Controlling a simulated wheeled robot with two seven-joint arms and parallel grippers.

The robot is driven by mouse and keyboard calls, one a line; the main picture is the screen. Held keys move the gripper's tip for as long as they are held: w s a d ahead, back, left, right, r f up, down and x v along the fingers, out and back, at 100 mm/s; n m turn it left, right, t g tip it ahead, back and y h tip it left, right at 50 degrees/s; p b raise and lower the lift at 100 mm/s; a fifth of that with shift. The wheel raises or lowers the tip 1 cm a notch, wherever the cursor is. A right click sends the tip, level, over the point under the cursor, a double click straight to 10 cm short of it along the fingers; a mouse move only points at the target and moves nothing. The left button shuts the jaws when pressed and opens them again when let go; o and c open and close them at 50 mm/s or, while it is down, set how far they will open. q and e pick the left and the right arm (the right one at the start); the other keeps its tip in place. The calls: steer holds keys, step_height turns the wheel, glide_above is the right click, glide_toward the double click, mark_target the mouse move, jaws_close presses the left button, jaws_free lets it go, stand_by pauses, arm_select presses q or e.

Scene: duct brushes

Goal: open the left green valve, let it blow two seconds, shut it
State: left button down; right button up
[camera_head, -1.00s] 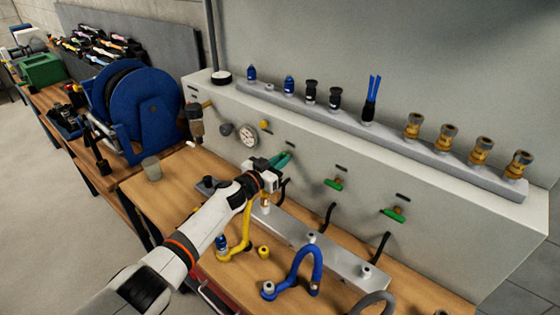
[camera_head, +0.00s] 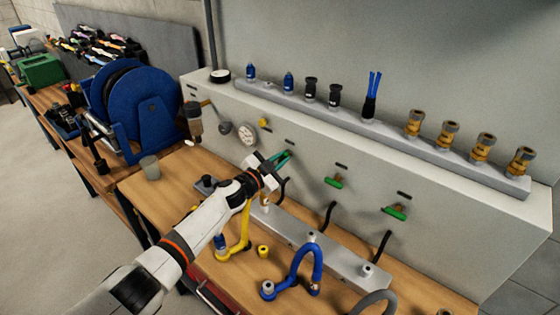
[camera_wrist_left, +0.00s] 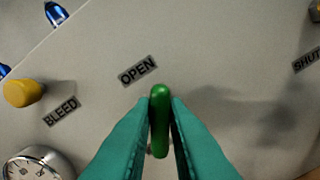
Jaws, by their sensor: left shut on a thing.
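My left gripper (camera_head: 281,159) is at the left green valve on the grey panel. In the left wrist view its two teal fingers (camera_wrist_left: 160,125) are shut on the valve's green handle (camera_wrist_left: 160,118), one on each side. An OPEN label (camera_wrist_left: 138,70) is close to the handle's upper left there, and a SHUT label (camera_wrist_left: 307,60) is farther off at the right edge. In the head view the fingers largely hide this handle. The middle green valve (camera_head: 334,182) and right green valve (camera_head: 395,213) stand free. My right gripper is not in view.
A gauge (camera_head: 247,134) and yellow knob (camera_head: 263,122) are left of the valve; a BLEED label (camera_wrist_left: 62,110) is near the knob. Fittings line the shelf above.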

arm_select(q)
steer(key=shift+m, duration=0.4)
steer(key=c, duration=1.5)
jaws_free()
steer(key=shift+o, duration=0.2)
steer(key=v, duration=1.2)
